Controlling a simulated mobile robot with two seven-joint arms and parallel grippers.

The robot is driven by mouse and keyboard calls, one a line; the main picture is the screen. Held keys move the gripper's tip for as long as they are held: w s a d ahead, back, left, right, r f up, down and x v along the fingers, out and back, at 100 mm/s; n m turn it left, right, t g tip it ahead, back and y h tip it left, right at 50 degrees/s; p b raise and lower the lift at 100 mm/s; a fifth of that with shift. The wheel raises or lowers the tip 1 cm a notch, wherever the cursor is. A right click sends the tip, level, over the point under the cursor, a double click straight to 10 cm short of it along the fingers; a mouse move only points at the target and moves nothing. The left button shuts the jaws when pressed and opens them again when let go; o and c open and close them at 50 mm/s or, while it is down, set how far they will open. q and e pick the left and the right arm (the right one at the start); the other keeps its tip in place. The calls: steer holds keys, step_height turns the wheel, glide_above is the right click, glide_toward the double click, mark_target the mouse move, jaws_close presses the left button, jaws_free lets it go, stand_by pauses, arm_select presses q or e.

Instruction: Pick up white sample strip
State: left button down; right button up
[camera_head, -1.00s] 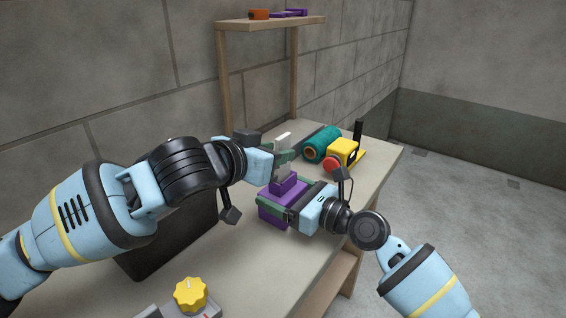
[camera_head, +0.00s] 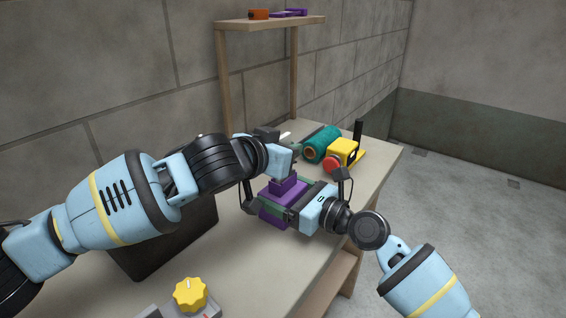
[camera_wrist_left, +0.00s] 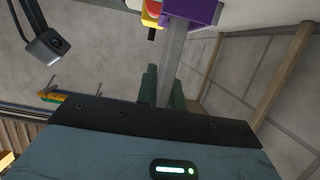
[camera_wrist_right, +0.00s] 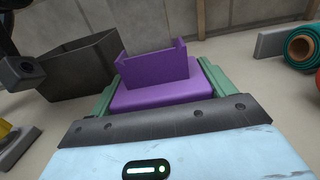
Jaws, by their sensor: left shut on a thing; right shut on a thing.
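The white sample strip (camera_head: 285,136) shows only as a small pale end behind my left gripper (camera_head: 291,150) in the head view. In the left wrist view the strip (camera_wrist_left: 174,55) looks grey and long, running up from between the green fingers of my left gripper (camera_wrist_left: 162,85), which is shut on it. A purple piece (camera_wrist_left: 203,14) is at its far end; I cannot tell if they touch. My right gripper (camera_head: 290,204) is shut on a purple block (camera_head: 271,209) on the bench. The block with its raised holder (camera_wrist_right: 157,68) sits between the green fingers in the right wrist view.
A dark open box (camera_head: 160,245) stands on the bench at the left. A yellow knob (camera_head: 191,294) is at the front. A teal roll (camera_head: 321,145) and a yellow tool with a red end (camera_head: 343,152) lie at the back right. A wooden shelf (camera_head: 270,22) stands behind.

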arm_select(q)
step_height(320, 180, up, 10)
steer(key=shift+r, duration=0.1)
stand_by(0.6)
arm_select(e)
steer(key=o, duration=1)
steer(key=v, duration=1.2)
arm_select(q)
steer(key=shift+d, duration=0.1)
arm_select(e)
steer(key=shift+d, duration=0.1)
